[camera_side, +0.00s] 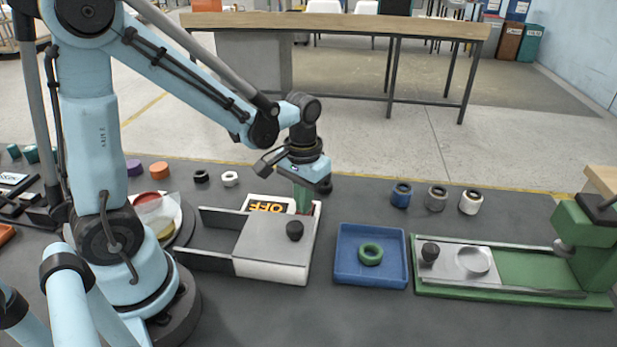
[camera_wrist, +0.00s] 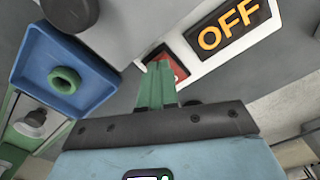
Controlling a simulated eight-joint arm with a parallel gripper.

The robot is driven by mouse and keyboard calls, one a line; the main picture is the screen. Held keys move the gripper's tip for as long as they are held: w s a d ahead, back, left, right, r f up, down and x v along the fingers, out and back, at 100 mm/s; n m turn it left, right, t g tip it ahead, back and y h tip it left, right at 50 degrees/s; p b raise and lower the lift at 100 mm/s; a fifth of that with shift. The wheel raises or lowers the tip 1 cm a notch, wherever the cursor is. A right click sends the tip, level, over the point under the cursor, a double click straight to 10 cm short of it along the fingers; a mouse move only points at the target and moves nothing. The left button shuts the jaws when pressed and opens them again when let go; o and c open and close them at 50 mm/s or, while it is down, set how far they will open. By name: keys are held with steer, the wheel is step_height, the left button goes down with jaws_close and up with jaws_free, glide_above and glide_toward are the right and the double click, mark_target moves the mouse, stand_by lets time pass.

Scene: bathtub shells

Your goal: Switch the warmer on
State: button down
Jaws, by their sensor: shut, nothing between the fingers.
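Beside the sign in the wrist view is a red switch (camera_wrist: 180,70) with a white mark, partly hidden by my fingers. My gripper (camera_side: 303,207) points down at the warmer's back edge, its green fingers shut and empty. In the wrist view the fingertips (camera_wrist: 160,68) overlap the switch; I cannot tell whether they touch it.
A blue tray (camera_side: 345,275) with a green ring (camera_side: 370,254) stands right of the warmer. Further right is a green fixture (camera_side: 530,265) with a sliding plate. Several small rings and caps stand along the back. A dark open frame (camera_side: 205,243) extends left of the lid.

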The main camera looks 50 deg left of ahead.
steer(key=shift+f, duration=0.3)
steer(key=shift+r, duration=3.5)
steer(key=s+d+r+m+t, duration=0.1)
steer(key=t, duration=0.1)
steer(key=s+d+r+m+t, duration=0.1)
steer(key=t, duration=0.1)
steer(key=s+r+m+t, duration=0.1)
steer(key=t, duration=0.2)
steer(key=shift+s+d+r, duration=0.15)
steer(key=shift+s+d, duration=0.2)
steer(key=shift+d, duration=0.05)
